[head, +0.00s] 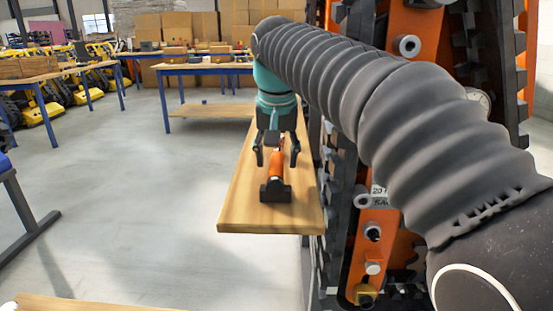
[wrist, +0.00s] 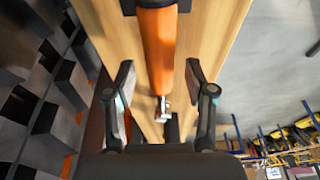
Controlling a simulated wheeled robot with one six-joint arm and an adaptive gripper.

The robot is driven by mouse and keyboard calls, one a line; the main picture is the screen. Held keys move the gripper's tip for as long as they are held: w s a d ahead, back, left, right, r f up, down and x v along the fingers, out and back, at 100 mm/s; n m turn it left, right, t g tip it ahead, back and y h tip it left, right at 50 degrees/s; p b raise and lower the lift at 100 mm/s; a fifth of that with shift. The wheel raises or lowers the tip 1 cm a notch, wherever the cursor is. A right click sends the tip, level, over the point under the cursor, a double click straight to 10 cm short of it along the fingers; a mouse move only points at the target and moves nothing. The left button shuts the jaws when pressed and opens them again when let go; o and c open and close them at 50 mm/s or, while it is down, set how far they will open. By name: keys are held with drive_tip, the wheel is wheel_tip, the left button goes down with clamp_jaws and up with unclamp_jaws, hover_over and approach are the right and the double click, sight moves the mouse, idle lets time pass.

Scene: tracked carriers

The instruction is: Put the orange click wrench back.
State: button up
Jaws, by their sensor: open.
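The orange click wrench (head: 277,162) lies lengthwise over a wooden board, its near end at a dark holder (head: 275,192). In the wrist view its orange handle (wrist: 158,48) runs down the middle to a bright metal end, with dark holder parts at the top and below. My gripper (head: 277,158) is open above the board, with one finger on each side of the wrench. In the wrist view the fingers of my gripper (wrist: 160,82) stand apart from the handle, with gaps on both sides. Whether the wrench is fully seated in the holder cannot be told.
The wooden board (head: 240,213) juts out beside an orange and black tracked carrier (head: 398,50), close on the right. Workbenches (head: 205,69) and stacked cartons stand at the back. Yellow machines (head: 40,108) line the far left. The floor left of the board is clear.

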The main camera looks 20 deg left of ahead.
drive_tip(key=p+v, duration=0.2)
drive_tip(key=v, duration=0.8)
drive_tip(key=shift+r, duration=0.35)
drive_tip(key=shift+s, duration=0.15)
